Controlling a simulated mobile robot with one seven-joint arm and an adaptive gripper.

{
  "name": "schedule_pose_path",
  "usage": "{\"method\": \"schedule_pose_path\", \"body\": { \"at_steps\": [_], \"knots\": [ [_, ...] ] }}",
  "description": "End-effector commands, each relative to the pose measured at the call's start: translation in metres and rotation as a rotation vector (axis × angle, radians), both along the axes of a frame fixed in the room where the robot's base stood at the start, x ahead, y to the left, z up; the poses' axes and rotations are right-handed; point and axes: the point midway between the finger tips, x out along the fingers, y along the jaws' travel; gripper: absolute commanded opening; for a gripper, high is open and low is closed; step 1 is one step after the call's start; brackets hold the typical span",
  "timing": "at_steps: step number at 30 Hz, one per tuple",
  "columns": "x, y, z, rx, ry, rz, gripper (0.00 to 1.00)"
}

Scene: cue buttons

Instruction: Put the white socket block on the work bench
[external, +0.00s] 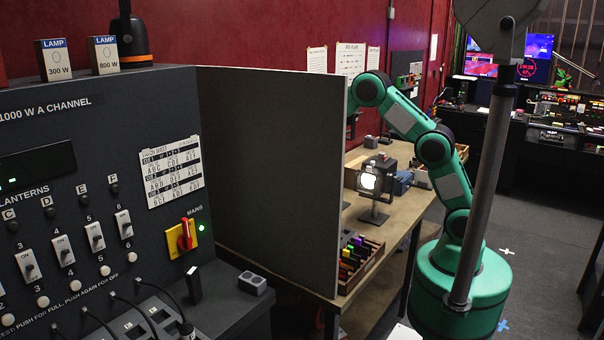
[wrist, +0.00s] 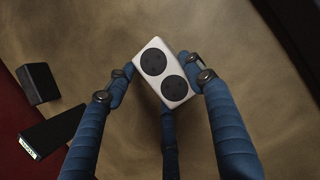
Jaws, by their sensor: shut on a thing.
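The white socket block (wrist: 161,74) is a small pale block with two round dark sockets on its top face. It shows in the wrist view between the blue fingers of my gripper (wrist: 156,84), which is shut on it from both sides. A tan surface lies below; I cannot tell how high the block is above it. In the external view, the work bench (external: 400,208) has a tan top and stands behind the grey partition. My arm bends behind that partition, so my gripper and the white socket block are hidden there.
A black block (wrist: 37,83) and a dark box with a lit end (wrist: 48,131) lie at left in the wrist view. On the bench are a lit lantern (external: 377,177) and a rack of coloured pieces (external: 358,262). The tall grey partition (external: 275,160) blocks the near side.

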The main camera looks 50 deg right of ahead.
Motion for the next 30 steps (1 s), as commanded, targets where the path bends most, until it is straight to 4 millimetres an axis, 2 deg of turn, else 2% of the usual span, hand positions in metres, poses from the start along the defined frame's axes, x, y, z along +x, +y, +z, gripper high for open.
{"method": "schedule_pose_path", "body": {
  "at_steps": [2, 3, 6, 20, 26, 30],
  "knots": [
    [0.000, 0.000, -0.002, 0.000, 0.000, 0.000, 0.23],
    [0.000, 0.000, -0.003, 0.000, 0.000, 0.000, 0.55],
    [0.000, 0.000, -0.002, 0.000, 0.000, 0.000, 0.72],
    [0.000, 0.001, 0.003, 0.000, 0.000, 0.000, 0.72],
    [0.000, 0.008, 0.020, 0.000, 0.000, 0.000, 0.72],
    [0.000, 0.016, 0.040, 0.000, -0.001, 0.002, 0.72]
  ]
}}
